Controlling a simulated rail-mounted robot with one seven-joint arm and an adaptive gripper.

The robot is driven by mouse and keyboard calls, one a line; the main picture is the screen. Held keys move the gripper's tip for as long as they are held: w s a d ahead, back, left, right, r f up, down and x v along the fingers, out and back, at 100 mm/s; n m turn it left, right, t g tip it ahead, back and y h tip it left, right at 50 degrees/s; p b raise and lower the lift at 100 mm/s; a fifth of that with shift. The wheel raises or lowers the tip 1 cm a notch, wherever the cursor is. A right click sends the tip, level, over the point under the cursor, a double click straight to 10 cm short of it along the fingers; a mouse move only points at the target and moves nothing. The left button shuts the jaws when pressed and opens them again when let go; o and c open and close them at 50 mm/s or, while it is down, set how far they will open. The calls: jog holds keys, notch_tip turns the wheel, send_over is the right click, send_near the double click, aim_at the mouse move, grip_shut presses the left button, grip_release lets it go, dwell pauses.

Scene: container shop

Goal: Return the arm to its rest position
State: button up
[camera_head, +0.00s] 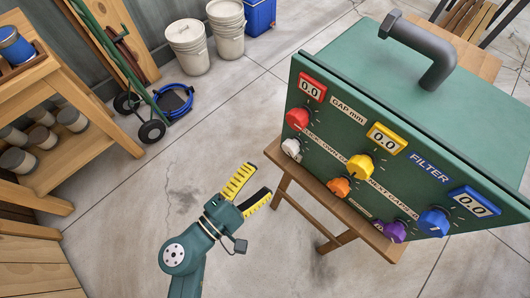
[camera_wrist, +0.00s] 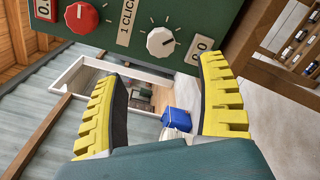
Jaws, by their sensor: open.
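My gripper (camera_head: 247,190) has yellow ridged fingers and is in the middle of the head view, left of the green panel box and apart from it. In the wrist view my gripper (camera_wrist: 165,110) shows its two fingers spread wide with nothing between them. The green panel box (camera_head: 340,130) stands on a wooden stand, with red, white, yellow, orange, purple and blue knobs. In the wrist view the red knob (camera_wrist: 82,18) and the white knob (camera_wrist: 160,41) are beyond the fingertips, at the top.
The box rests on a wooden stand (camera_head: 322,215). A wooden shelf (camera_head: 85,150) with cans is at the left. A hand truck (camera_head: 128,95), white buckets (camera_head: 187,48) and a blue bin (camera_head: 260,15) are at the back. Concrete floor around my gripper is clear.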

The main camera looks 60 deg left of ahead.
dwell(0.5)
jog(key=w+d+r+m+t+h+p, duration=0.2)
jog(key=w+d+r+m+t+h, duration=0.1)
jog(key=w+d+r+m+h, duration=1)
jog(key=d+r+m+g+h+p, duration=0.1)
jog(key=d+r+m+h+p, duration=0.1)
jog(key=d+r+m, duration=1.55)
jog(key=w+a+r+n+t+y, duration=0.2)
jog(key=a+r+t+y, duration=0.15)
jog(key=r+y, duration=0.5)
notch_tip(320, 180, up, 38)
jog(key=p, duration=3.8)
jog(key=shift+s+f, duration=0.15)
jog(key=shift+s, duration=0.1)
jog(key=shift+d+g+y, duration=0.1)
jog(key=shift+g+y, duration=0.15)
